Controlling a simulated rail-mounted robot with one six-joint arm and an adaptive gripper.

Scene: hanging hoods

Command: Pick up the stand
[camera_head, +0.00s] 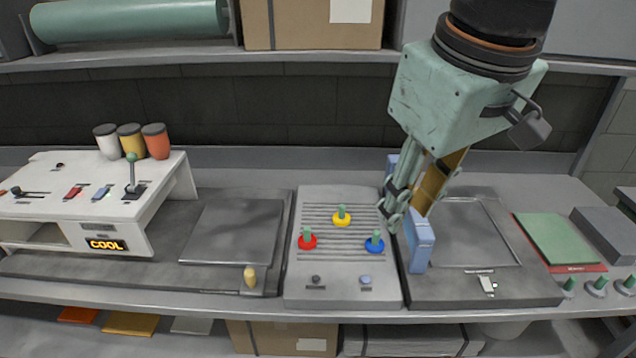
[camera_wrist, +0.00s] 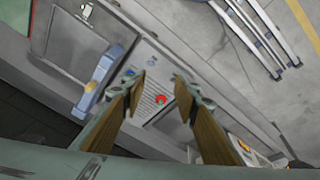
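The likely stand is a blue, elongated piece (camera_head: 420,246) with upright ends, at the seam between the knob panel and the dark plate to its right. In the head view my gripper (camera_head: 404,214) hangs in front of its middle and hides part of it. In the wrist view the blue piece (camera_wrist: 101,76) lies left of my gripper (camera_wrist: 158,80), outside the fingers. The fingers are apart with nothing between them; the knob panel shows below through the gap. I cannot tell the exact height of the fingertips above the counter.
The grey panel (camera_head: 330,275) carries red (camera_head: 307,242), yellow (camera_head: 342,219) and blue (camera_head: 375,245) knobs. A white control box (camera_head: 100,215) with cups stands left. A green pad (camera_head: 560,238) lies right. A shelf (camera_head: 300,57) runs above the counter.

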